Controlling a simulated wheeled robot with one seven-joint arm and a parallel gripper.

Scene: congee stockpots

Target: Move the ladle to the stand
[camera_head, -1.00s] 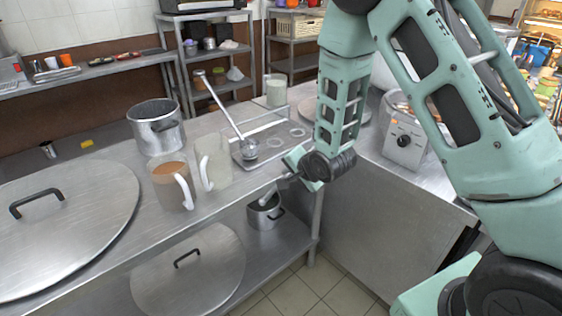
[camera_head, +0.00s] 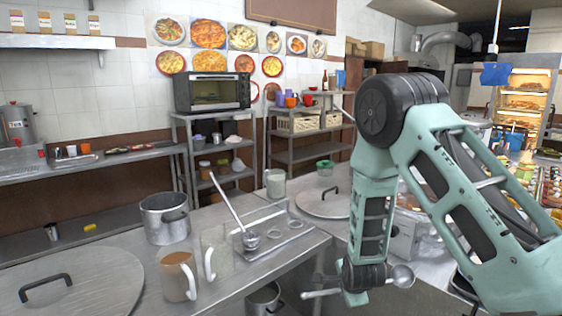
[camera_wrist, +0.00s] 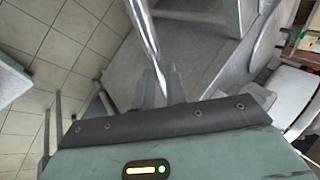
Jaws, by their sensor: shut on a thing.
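My gripper (camera_wrist: 160,88) is shut on the handle of a metal ladle (camera_wrist: 146,35), seen as a shiny rod crossing the wrist view. In the head view the held ladle's round bowl (camera_head: 402,276) shows to the right of my wrist and its handle end (camera_head: 320,293) to the left, roughly level. The fingertips are mostly hidden there. The metal stand (camera_head: 283,247) with ring holes is on the counter, left of and behind my gripper. Another ladle (camera_head: 228,205) leans in it, tilted up to the left.
A large lid (camera_head: 95,285) lies at front left. A white jar (camera_head: 275,183) is behind the stand. A cooker (camera_head: 405,240) is behind my arm. A pot (camera_head: 264,297) sits below.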

